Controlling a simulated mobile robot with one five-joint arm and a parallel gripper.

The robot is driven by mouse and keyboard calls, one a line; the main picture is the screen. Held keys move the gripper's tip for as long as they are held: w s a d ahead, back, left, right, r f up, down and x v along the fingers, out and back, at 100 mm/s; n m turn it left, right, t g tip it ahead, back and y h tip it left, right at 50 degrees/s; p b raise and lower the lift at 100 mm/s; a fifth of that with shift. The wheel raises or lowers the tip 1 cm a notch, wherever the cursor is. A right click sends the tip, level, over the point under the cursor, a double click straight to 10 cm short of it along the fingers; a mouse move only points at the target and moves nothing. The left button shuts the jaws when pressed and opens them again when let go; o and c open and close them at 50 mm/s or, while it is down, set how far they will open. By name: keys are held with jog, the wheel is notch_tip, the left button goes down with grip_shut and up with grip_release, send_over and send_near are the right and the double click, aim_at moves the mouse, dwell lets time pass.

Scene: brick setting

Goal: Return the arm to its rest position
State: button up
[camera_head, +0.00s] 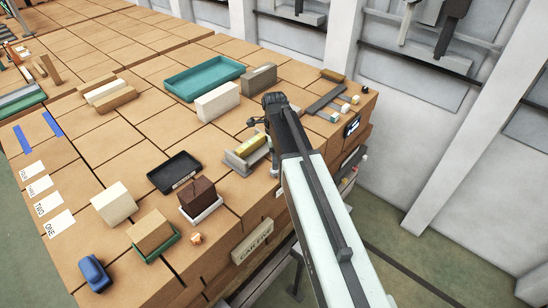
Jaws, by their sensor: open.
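My arm (322,215), white with a dark upper part, reaches from the bottom right over the near edge of the brick-patterned table (110,140). My dark gripper (259,123) is at its far end, above the table, with its jaws open. I see nothing held in it. A grey holder (236,166) with a yellow block (247,147) is just left of and below the gripper. My arm hides part of the table edge.
A cream block (218,102), a grey block (259,79) and a teal tray (203,78) lie beyond the gripper. A black tray (174,172) and a brown block (197,192) are to its left. Small pieces (345,108) lie right. White pillars and wall stand behind.

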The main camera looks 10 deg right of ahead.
jog(key=shift+r+p, duration=0.3)
jog(key=shift+r, duration=0.6)
jog(key=shift+f, duration=0.15)
jog(key=shift+s+n, duration=0.3)
jog(key=s+n, duration=1.1)
jog(key=n, duration=0.7)
notch_tip(320, 180, down, 19)
jog(key=s+b, duration=0.2)
jog(key=b, duration=1.7)
jog(key=shift+s+a+f+n+b, duration=0.2)
jog(key=shift+s+n+b, duration=0.1)
jog(key=shift+s+b, duration=0.1)
